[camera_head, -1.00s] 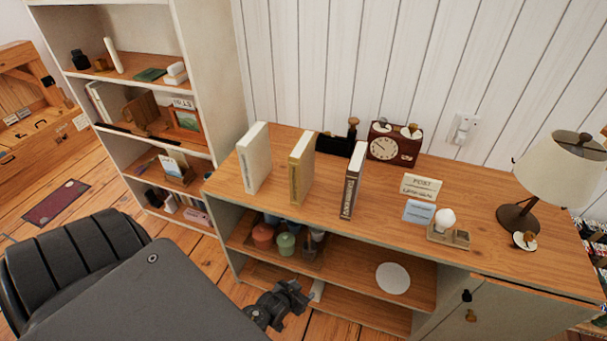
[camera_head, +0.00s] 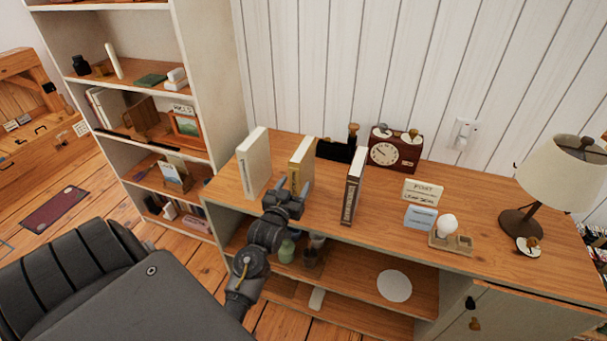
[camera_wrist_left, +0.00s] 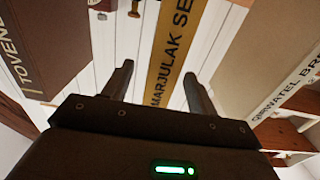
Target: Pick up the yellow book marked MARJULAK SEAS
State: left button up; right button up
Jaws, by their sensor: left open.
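The yellow book (camera_head: 300,165) stands upright on the wooden cabinet top, between a white book and a dark brown-spined book. In the left wrist view its yellow spine (camera_wrist_left: 174,50) reads "MARJULAK SE..." and shows between and beyond the fingertips. My left gripper (camera_head: 288,190) is in front of the book's lower spine, which it partly hides in the head view. My right gripper is in neither view.
The white book (camera_head: 253,162) stands left of the yellow one and the dark-spined book (camera_head: 352,187) right, with gaps between. A black holder (camera_head: 336,150) and a clock (camera_head: 392,152) are behind. Cards (camera_head: 421,205) and a lamp (camera_head: 558,185) stand further right.

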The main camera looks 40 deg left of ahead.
pick_arm(q)
jog(key=shift+w+a, duration=0.2)
jog(key=shift+w, duration=0.4)
jog(key=shift+w+a+r, duration=0.1)
jog(key=shift+w+r, duration=0.05)
jog(key=p+x, duration=0.2)
jog(key=x, duration=0.3)
jog(key=shift+a, duration=0.1)
jog(key=shift+c, duration=0.6)
jog(key=shift+r, duration=0.1)
grip_shut()
